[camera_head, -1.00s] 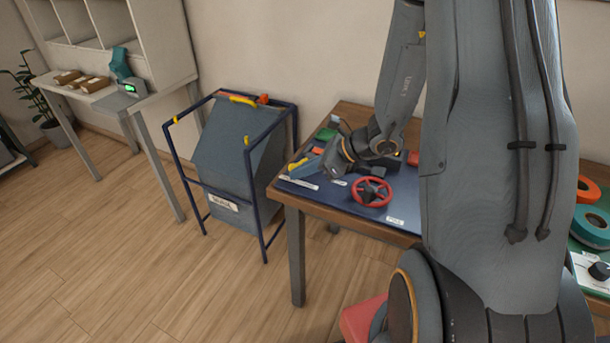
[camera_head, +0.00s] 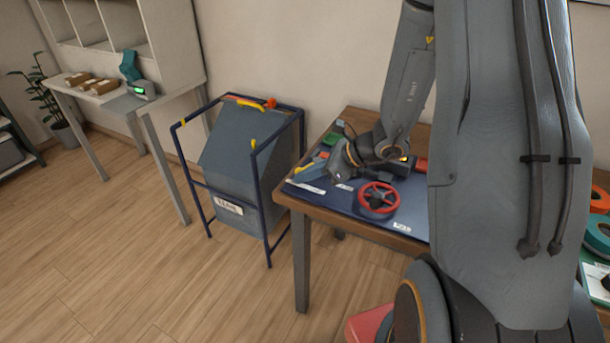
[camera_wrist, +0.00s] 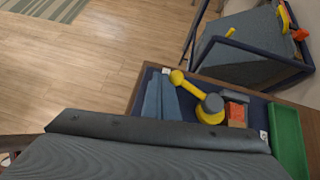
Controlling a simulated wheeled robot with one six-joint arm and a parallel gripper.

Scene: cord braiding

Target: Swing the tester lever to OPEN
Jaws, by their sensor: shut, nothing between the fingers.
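The tester lever (camera_wrist: 191,90) is a yellow arm with a round yellow knob and a grey-capped pivot. In the wrist view it slants from the pivot up and left to the knob. My gripper (camera_wrist: 160,80) shows as two blue-grey fingers close together, shut and empty, just left of the lever and close to the knob. I cannot tell whether they touch it. In the head view my gripper (camera_head: 318,173) is low over the blue panel (camera_head: 346,199), and the lever is small and hard to make out. Small white labels by the lever are unreadable.
A red handwheel (camera_head: 379,197) stands on the panel right of my gripper. A red-orange block (camera_wrist: 236,112) sits beside the lever pivot, with a green block (camera_wrist: 288,140) further right. A blue-framed bin (camera_head: 240,165) stands left of the table. Floor in front is clear.

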